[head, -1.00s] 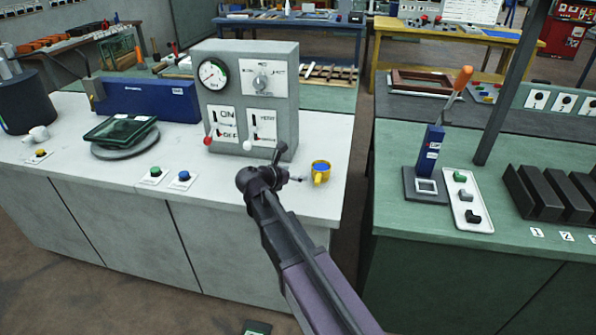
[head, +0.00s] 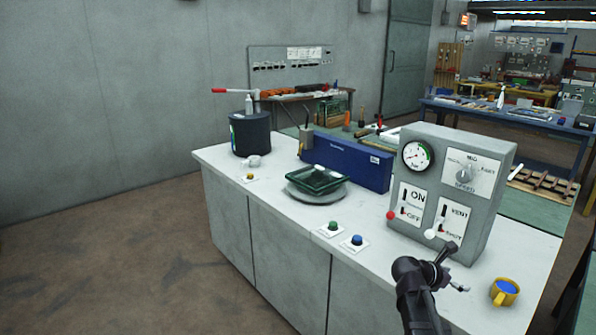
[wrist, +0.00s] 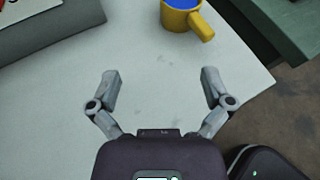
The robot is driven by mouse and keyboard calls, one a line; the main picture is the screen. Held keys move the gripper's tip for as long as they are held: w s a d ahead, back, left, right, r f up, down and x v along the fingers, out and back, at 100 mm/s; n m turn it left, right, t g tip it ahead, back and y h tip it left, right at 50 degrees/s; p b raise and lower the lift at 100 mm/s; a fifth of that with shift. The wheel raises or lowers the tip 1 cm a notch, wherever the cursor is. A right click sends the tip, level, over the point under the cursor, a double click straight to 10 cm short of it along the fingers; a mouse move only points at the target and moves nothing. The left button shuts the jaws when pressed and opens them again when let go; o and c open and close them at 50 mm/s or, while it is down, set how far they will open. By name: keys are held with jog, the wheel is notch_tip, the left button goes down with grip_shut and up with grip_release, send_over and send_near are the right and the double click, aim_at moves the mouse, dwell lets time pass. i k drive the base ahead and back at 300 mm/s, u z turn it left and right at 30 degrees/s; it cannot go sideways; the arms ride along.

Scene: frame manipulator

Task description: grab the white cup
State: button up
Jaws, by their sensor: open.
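A small white object (head: 253,161), which looks like a cup lying on its side, is on the left end of the white-topped bench (head: 290,213) in the head view. It is too small to make out in detail. My gripper (head: 456,270) is at the right end of the bench, far from it. The wrist view shows my gripper (wrist: 160,78) with its fingers spread and nothing between them. A yellow cup (head: 504,292) with a blue inside stands upright just beyond my gripper, and shows at the top of the wrist view (wrist: 181,20).
A grey control box (head: 458,150) with a gauge and levers stands beside my gripper. Button pads (head: 355,241) line the front edge.

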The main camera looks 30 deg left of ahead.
aim_at(255, 161)
jog(key=u, duration=1.45)
